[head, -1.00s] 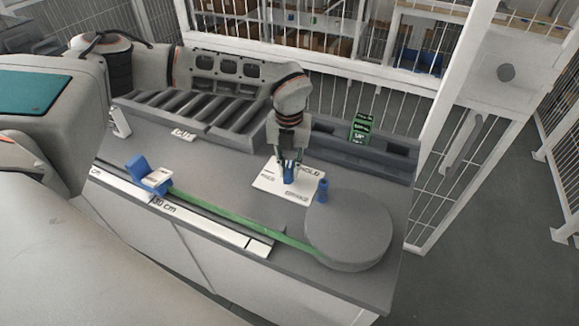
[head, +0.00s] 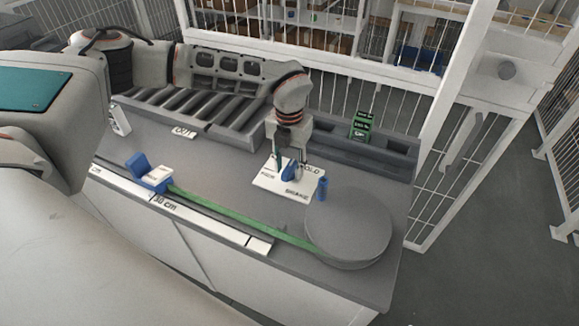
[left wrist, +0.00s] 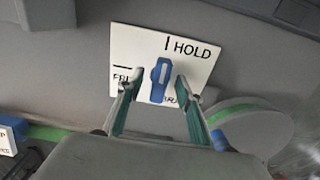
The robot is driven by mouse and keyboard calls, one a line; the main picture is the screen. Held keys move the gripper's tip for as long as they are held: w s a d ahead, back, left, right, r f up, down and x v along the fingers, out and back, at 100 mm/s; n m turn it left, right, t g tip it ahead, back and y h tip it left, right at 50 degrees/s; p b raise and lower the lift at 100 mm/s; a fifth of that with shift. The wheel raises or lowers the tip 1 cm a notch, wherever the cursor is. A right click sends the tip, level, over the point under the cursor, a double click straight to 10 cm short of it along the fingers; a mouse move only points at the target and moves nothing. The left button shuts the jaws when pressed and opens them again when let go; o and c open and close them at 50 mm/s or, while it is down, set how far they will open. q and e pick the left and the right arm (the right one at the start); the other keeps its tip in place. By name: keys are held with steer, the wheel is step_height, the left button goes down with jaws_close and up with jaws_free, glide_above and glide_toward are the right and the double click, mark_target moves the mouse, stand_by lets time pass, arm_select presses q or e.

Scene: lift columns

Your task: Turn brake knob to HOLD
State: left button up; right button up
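The blue brake knob (head: 289,172) stands on a white plate (head: 268,183) marked HOLD, FREE and BRAKE. In the left wrist view the knob (left wrist: 158,88) has a white pointer line standing nearly upright, in line with the tick beside HOLD on the plate (left wrist: 206,66). The FREE tick is to its left. My left gripper (head: 289,161) is over the plate with a finger on each side of the knob. In the left wrist view its fingers (left wrist: 156,80) are spread, with gaps to the knob. My right gripper is not in view.
A grey round disc (head: 348,225) with a green band (head: 240,217) is right of the plate. A short blue post (head: 323,189) stands by the plate's corner. A blue block (head: 140,168) is at left by the white ruler (head: 200,225). A grey ribbed tray (head: 190,103) lies behind.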

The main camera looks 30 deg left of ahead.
mark_target(289, 167)
arm_select(q)
steer(key=shift+r, duration=4.5)
